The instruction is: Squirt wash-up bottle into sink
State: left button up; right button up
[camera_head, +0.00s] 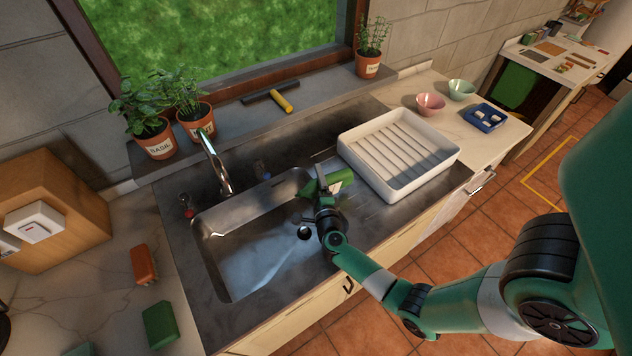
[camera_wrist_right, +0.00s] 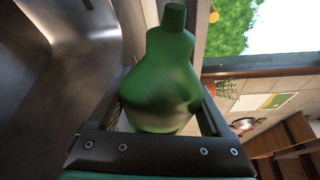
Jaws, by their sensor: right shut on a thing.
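The green wash-up bottle (camera_head: 335,179) is held sideways at the right edge of the sink (camera_head: 243,262), tilted with its narrow end to the left over the basin. My right gripper (camera_head: 322,192) is shut on the bottle. In the right wrist view the bottle (camera_wrist_right: 160,90) sits between the two fingers, with its green cap (camera_wrist_right: 174,17) pointing away from the gripper. The sink basin is steel with a dark round drain (camera_head: 304,233). I cannot tell whether any liquid leaves the bottle. My left gripper is not in view.
A white ribbed drying rack (camera_head: 435,157) stands just right of the bottle. The tap (camera_head: 215,165) rises behind the basin. An orange-red sponge (camera_head: 144,265) and a green block (camera_head: 160,325) lie on the left counter. Potted herbs (camera_head: 155,140) and a squeegee (camera_head: 283,101) are on the sill.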

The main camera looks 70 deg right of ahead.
jog(key=shift+a+f+n+t+h+b, duration=0.15)
jog(key=shift+n+h+b, duration=0.3)
jog(key=shift+n+b, duration=0.5)
jog(key=shift+d+f+n+t+h+b, duration=0.1)
jog(key=shift+n+t+h+b, duration=0.3)
jog(key=shift+n, duration=0.95)
jog(key=shift+a+r+n, duration=0.15)
jog(key=shift+r+n, duration=0.25)
jog(key=shift+n, duration=0.1)
jog(key=shift+w, duration=0.1)
jog(key=shift+w+a+r+n+h, duration=0.15)
jog(key=shift+r+n+h, duration=0.2)
jog(key=shift+n, duration=0.35)
jog(key=shift+r+t, duration=0.15)
jog(key=shift+t, duration=0.2)
